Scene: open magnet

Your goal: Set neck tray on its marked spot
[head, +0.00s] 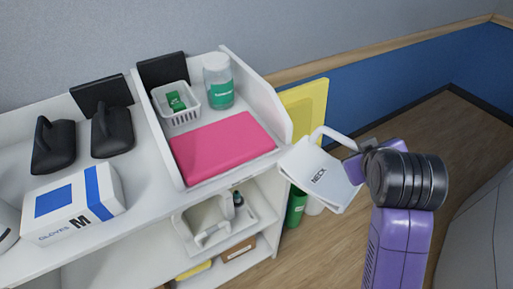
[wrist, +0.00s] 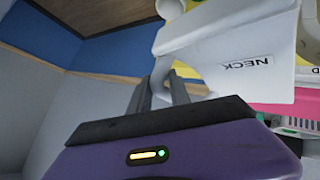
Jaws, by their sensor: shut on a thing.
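The neck tray (head: 318,178) is a white piece with a "NECK" label and a raised handle. In the head view it hangs tilted in the air to the right of the shelf unit. My gripper (head: 360,151) is shut on the tray's handle at its right side. In the wrist view the neck tray (wrist: 232,50) fills the upper right, and my gripper (wrist: 165,92) holds its white handle between the grey fingers. A pink mat (head: 222,146) lies in the walled bay on the counter. I cannot tell which place is the tray's marked spot.
A white basket (head: 177,104) and a clear jar (head: 218,80) stand behind the mat. A glove box (head: 72,204) and black holders (head: 112,131) are on the left. A yellow panel (head: 305,108) stands behind the tray. Lower shelves (head: 215,222) hold white items. Floor is open at right.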

